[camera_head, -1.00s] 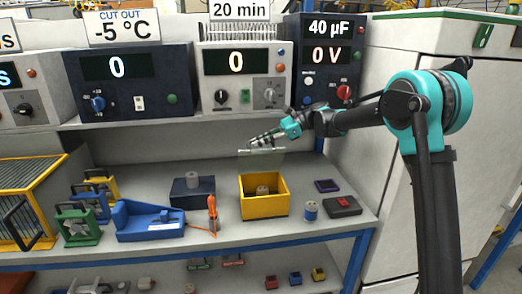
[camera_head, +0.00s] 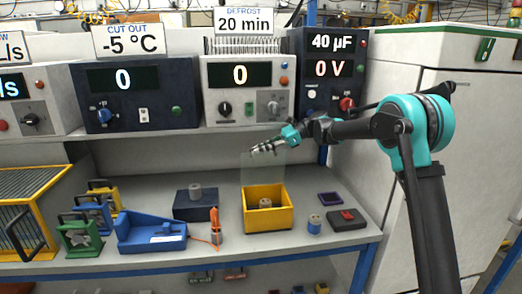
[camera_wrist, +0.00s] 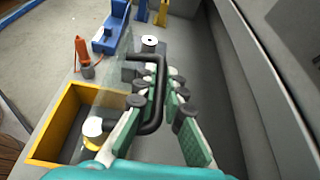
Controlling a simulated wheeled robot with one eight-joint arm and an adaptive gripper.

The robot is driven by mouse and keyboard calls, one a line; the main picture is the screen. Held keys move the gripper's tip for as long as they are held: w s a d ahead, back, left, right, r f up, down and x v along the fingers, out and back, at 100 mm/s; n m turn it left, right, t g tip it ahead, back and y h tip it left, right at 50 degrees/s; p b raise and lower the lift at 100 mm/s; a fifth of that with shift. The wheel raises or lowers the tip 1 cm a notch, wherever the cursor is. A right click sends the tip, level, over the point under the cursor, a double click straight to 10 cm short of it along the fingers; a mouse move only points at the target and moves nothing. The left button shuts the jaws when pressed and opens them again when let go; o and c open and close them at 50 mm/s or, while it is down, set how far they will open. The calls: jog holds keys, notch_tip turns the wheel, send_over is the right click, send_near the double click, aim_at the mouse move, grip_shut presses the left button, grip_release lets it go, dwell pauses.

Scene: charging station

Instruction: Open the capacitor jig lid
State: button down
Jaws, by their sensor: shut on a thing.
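The capacitor jig is a yellow open box (camera_head: 268,221) on the bench, with a grey cylindrical capacitor (camera_head: 265,202) inside. Its lid is a clear panel (camera_head: 263,172), standing raised above the box's back side. My gripper (camera_head: 264,148) is at the top of this panel. In the wrist view my gripper (camera_wrist: 160,98) is shut on the lid's black handle (camera_wrist: 157,66), a bent bar between the green finger pads. The yellow box (camera_wrist: 48,132) shows at lower left there, with its capacitor (camera_wrist: 93,128) partly visible. The lid's lower edge is hard to make out.
Left of the box are a dark blue block with a cylinder (camera_head: 195,205), an orange-handled tool (camera_head: 215,225) and a blue fixture (camera_head: 150,232). At right are a blue-white cylinder (camera_head: 314,224) and a black box with a red switch (camera_head: 347,218). Instruments (camera_head: 245,90) line the shelf above.

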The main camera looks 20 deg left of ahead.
jog(key=c, duration=1.6)
grip_release()
jog(key=shift+d, duration=0.1)
jog(key=v, duration=0.7)
jog(key=shift+w+d, duration=0.2)
jog(key=shift+d, duration=0.05)
jog(key=s+d+f+n+t+h, duration=0.1)
jog(key=s+d+f+t+h, duration=0.15)
jog(key=d, duration=0.55)
jog(key=s+d+f+n+t+h, duration=0.15)
jog(key=d+f, duration=0.25)
jog(key=d, duration=0.4)
jog(key=s+d+f+n+t+h, duration=0.1)
jog(key=s+d+f+n+t, duration=0.15)
jog(key=d, duration=0.55)
jog(key=s+d+f+n+t+h, duration=0.2)
jog(key=s+d+f+n+h, duration=0.1)
jog(key=s+d+f, duration=0.5)
jog(key=s+d+f+n+t+h, duration=0.2)
jog(key=s+d+f, duration=0.6)
jog(key=s+d, duration=0.5)
jog(key=d+n+h, duration=0.1)
jog(key=d, duration=0.3)
jog(key=shift+s+f+t+h, duration=0.2)
jog(key=shift+s+t+h, duration=0.1)
jog(key=shift+t, duration=0.05)
